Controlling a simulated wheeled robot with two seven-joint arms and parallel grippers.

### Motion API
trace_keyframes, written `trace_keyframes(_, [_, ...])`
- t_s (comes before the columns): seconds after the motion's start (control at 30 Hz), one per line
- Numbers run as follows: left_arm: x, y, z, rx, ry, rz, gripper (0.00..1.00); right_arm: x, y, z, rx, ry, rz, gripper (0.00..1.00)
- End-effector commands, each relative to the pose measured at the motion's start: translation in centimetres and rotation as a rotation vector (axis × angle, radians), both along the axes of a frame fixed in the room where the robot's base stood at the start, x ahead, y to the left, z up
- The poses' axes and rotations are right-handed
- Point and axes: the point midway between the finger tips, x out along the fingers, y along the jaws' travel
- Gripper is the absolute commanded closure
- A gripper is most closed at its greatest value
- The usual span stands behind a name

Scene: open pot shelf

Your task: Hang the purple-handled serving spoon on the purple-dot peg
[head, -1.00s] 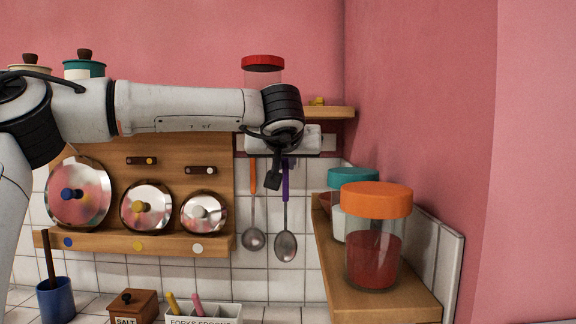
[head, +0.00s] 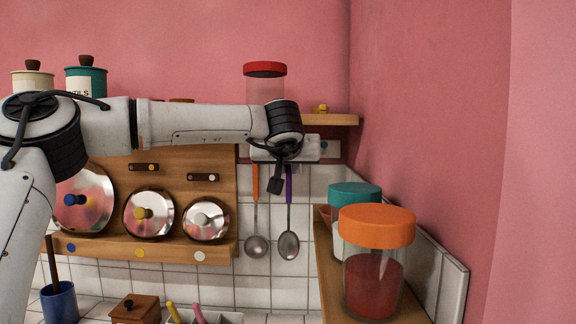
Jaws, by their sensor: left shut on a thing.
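The purple-handled serving spoon (head: 288,246) hangs upright below my left gripper, with its metal bowl down. Its purple handle shows just right of the dark fingers, and the handle's top is hidden behind my wrist. My left gripper (head: 276,184) is shut on the spoon in front of the pale peg rail (head: 330,149) on the tiled wall. Most of the rail is covered by my wrist. I cannot make out the purple-dot peg. My right gripper is not in view.
An orange-handled ladle (head: 256,246) hangs close left of the spoon. A wooden rack with several pot lids (head: 149,214) stands to the left. At right, a shelf holds an orange-lidded jar (head: 375,270) and a teal-lidded jar (head: 354,195). A red-lidded jar (head: 265,70) stands above.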

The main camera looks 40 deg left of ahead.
Motion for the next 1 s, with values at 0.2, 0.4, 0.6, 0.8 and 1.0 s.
trace_keyframes(0.2, [0.0,0.0,0.1,0.001,-0.002,0.000,1.00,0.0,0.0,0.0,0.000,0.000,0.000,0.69])
trace_keyframes(0.4, [-0.1,0.1,0.0,-0.002,0.000,0.001,1.00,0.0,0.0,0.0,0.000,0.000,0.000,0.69])
trace_keyframes(0.6, [0.2,0.3,0.0,-0.001,-0.001,0.001,1.00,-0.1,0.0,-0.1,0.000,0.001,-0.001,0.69])
trace_keyframes(0.8, [0.8,0.8,-0.1,0.001,-0.001,0.001,1.00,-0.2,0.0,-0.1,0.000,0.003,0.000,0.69])
trace_keyframes(1.0, [1.4,1.3,-0.3,-0.001,-0.001,0.002,1.00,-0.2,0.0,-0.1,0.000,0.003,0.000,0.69])
